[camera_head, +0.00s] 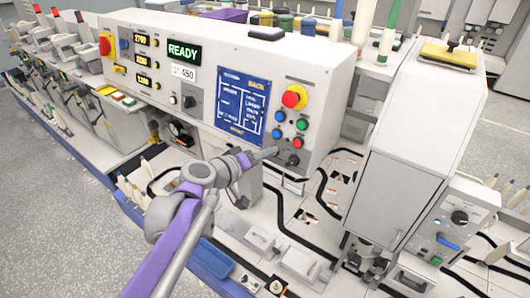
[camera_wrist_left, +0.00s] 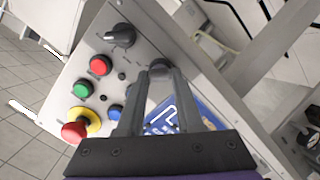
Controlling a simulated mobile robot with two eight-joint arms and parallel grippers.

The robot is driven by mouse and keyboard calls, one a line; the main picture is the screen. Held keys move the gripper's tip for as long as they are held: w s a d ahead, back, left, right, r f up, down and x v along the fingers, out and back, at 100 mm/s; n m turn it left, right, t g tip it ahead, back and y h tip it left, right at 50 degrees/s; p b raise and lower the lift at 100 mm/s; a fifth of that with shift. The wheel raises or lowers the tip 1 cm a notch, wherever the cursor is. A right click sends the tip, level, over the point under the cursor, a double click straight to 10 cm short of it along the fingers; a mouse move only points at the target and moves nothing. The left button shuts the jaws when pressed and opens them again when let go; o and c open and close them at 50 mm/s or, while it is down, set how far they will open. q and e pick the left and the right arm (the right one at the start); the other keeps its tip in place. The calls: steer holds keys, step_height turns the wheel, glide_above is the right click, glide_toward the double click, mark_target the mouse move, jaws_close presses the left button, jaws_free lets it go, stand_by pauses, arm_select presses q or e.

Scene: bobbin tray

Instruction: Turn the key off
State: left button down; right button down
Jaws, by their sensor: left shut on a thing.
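My left gripper (camera_head: 270,153) reaches the lower part of the white control panel (camera_head: 322,115) in the head view, left of the black selector knob (camera_head: 292,160). In the left wrist view its fingers (camera_wrist_left: 160,78) are closed around a small dark round part, the key (camera_wrist_left: 159,66), at the panel face. The fingers hide much of the key, so its turn angle cannot be read. The black knob (camera_wrist_left: 122,36) stands apart, up and left of the fingertips. My right gripper is not in view.
Red, green and blue buttons and a red emergency stop (camera_head: 294,97) on a yellow base sit above the key. A blue screen (camera_head: 240,102) lies left of them and a green READY display (camera_head: 184,53) further left. A white housing (camera_head: 420,120) stands at right.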

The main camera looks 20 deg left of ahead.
arm_select(q)
steer(key=shift+a+f+n+t+h, duration=0.15)
steer(key=shift+n+h, duration=0.1)
steer(key=shift+n, duration=1.65)
steer(key=shift+d+n+t+h, duration=0.15)
steer(key=shift+n+h, duration=0.1)
steer(key=shift+n, duration=1.65)
steer(key=shift+a, duration=0.1)
steer(key=c, duration=0.6)
jaws_free()
steer(key=shift+o, duration=0.2)
steer(key=v, duration=1)
steer(key=shift+s+p, duration=0.3)
steer(key=shift+s, duration=0.1)
steer(key=shift+a, duration=0.1)
